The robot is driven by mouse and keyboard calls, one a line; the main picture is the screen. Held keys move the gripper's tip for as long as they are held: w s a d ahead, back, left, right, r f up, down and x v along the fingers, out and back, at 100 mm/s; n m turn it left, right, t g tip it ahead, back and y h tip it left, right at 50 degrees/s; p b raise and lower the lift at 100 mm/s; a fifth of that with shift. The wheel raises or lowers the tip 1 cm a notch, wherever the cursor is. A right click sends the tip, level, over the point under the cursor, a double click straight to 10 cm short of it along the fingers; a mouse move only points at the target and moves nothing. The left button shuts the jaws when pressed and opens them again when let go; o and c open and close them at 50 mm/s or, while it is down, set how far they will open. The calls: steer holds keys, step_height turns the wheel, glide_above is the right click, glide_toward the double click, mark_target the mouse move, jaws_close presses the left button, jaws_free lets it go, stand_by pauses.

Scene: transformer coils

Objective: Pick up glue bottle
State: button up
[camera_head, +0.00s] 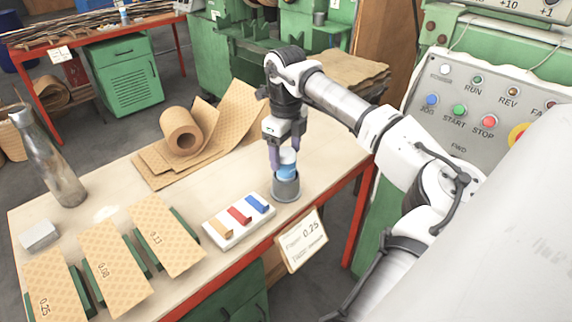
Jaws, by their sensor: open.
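A small bottle with a white top and a light blue band (287,166), which looks like the glue bottle, stands upright at the table's right side. Its lower part is in or behind a grey cylindrical holder (286,188); I cannot tell whether the two are one piece. My gripper (285,153) points straight down over it. The jaws are open, with purplish fingers at either side of the bottle's top. Whether a finger touches the bottle cannot be made out.
A white block with yellow, red and blue pieces (239,220) lies left of the holder. A paper roll (181,131) sits behind, a grey metal bottle (47,158) at far left. Paper sheets on green supports line the front. A sign (302,240) hangs at the table's (112,182) edge.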

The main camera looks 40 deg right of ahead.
steer(key=shift+f, duration=1.55)
steer(key=c, duration=1.1)
steer(key=shift+r, duration=0.15)
step_height(320, 180, up, 27)
steer(key=p, duration=0.7)
steer(key=shift+r, duration=0.15)
